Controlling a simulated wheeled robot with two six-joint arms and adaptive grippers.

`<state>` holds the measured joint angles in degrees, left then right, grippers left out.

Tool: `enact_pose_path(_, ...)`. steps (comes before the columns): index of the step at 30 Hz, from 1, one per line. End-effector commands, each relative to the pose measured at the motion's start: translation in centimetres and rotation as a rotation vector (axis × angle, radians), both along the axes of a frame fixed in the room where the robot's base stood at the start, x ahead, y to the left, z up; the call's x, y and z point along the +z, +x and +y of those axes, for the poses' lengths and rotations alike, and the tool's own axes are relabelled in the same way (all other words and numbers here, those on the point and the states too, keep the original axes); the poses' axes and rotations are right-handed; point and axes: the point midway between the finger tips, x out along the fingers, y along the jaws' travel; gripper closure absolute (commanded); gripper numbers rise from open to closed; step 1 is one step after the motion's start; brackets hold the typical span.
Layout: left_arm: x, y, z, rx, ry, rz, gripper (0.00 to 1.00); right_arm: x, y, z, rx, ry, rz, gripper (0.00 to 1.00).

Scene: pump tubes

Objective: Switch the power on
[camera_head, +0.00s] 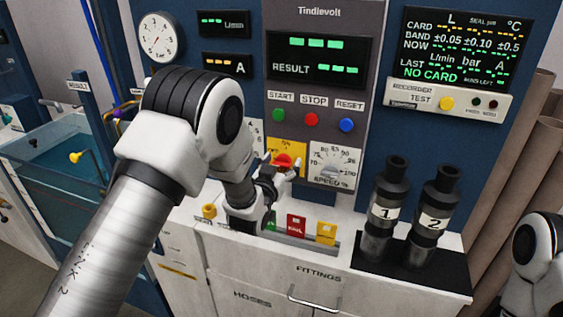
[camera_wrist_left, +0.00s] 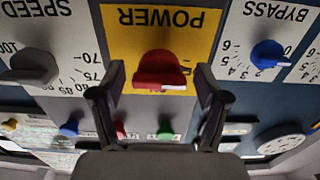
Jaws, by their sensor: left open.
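The red power knob (camera_head: 283,160) sits on a yellow panel (camera_head: 290,146) on the grey front. In the left wrist view the picture is upside down, and the yellow POWER panel (camera_wrist_left: 205,25) shows the red knob (camera_wrist_left: 158,68) with its white mark pointing to the right of the picture. My left gripper (camera_head: 281,172) is open in front of the knob. In the wrist view its two fingers (camera_wrist_left: 160,82) stand one on each side of the knob, with gaps visible. Contact cannot be told. My right gripper is out of view.
The grey speed knob (camera_wrist_left: 35,67) and the blue bypass knob (camera_wrist_left: 268,54) flank the power panel. START (camera_head: 280,121), STOP (camera_head: 311,119) and RESET (camera_head: 346,125) buttons are above. Two black numbered cylinders (camera_head: 384,212) stand at right on a black mat (camera_head: 455,277).

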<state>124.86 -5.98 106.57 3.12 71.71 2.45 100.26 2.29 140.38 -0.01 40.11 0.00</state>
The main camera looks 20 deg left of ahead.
Motion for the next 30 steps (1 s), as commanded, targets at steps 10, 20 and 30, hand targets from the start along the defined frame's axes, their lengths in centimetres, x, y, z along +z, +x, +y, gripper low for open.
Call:
enact_pose_path(10,0.0,0.0,0.0,-0.001,0.001,0.0,0.86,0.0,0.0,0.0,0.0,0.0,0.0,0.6)
enact_pose_path(20,-0.2,0.0,0.0,0.0,0.057,-0.003,0.86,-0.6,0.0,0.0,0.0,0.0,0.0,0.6)
enact_pose_path(30,-0.4,-0.1,-0.1,0.0,0.283,-0.011,0.86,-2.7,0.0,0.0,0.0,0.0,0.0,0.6)
